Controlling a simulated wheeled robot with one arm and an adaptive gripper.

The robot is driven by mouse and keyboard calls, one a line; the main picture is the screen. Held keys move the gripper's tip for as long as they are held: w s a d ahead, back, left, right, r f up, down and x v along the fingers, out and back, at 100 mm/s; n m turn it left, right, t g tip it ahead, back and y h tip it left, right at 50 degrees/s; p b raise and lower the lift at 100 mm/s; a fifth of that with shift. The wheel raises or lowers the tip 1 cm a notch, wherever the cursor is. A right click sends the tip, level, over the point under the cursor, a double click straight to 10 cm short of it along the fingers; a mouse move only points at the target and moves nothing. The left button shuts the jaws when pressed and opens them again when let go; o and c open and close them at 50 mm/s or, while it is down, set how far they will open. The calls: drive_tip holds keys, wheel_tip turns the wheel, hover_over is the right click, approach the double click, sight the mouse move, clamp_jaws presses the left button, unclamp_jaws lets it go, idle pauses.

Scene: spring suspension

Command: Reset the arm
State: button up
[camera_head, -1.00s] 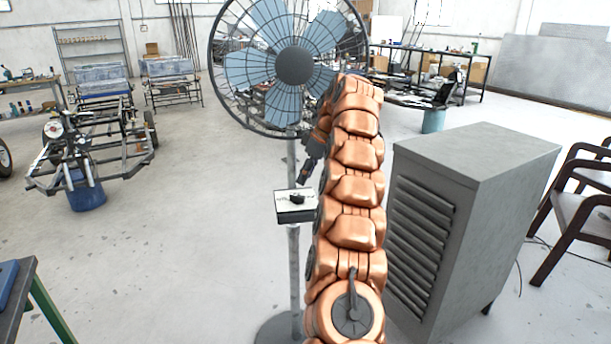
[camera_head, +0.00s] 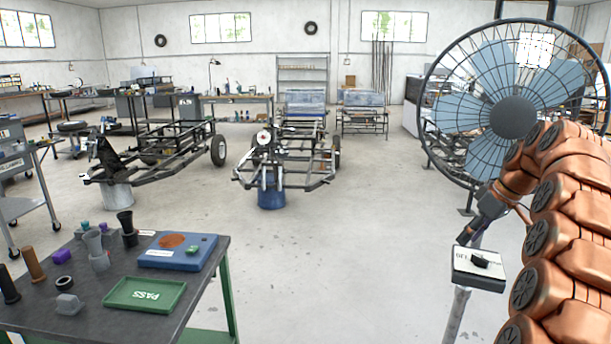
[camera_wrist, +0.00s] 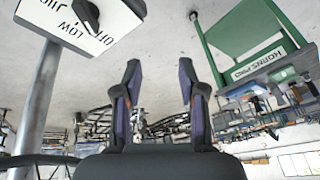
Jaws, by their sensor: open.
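My copper arm reaches in from the right in the head view. My gripper (camera_head: 466,236) is dark and small there, pointing down just above and left of the fan's control box. In the wrist view its two fingers (camera_wrist: 160,82) stand apart with nothing between them. The control box (camera_head: 478,282) is white-topped with a black knob (camera_head: 480,260). The box's face also shows in the wrist view (camera_wrist: 68,22), at the upper left, with the knob (camera_wrist: 86,12) beside the words OFF and LOW. The gripper appears apart from the box.
Wheeled frames (camera_head: 290,160) stand further back. The middle floor is clear.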

drive_tip(key=s+a+m+g, duration=0.2)
drive_tip(key=s+a+g, duration=0.1)
drive_tip(key=s+a, duration=1.55)
drive_tip(key=s+a+f+m+g+h, duration=0.15)
drive_tip(key=s+f, duration=0.45)
drive_tip(key=s, duration=0.7)
drive_tip(key=s+a+f+m+h, duration=0.25)
drive_tip(key=s+f, duration=0.35)
drive_tip(key=s, duration=0.6)
wheel_tip(320, 180, up, 9)
drive_tip(key=d+p, duration=0.1)
drive_tip(key=p, duration=0.9)
drive_tip(key=shift+s+r, duration=0.2)
drive_tip(key=shift+s, duration=0.2)
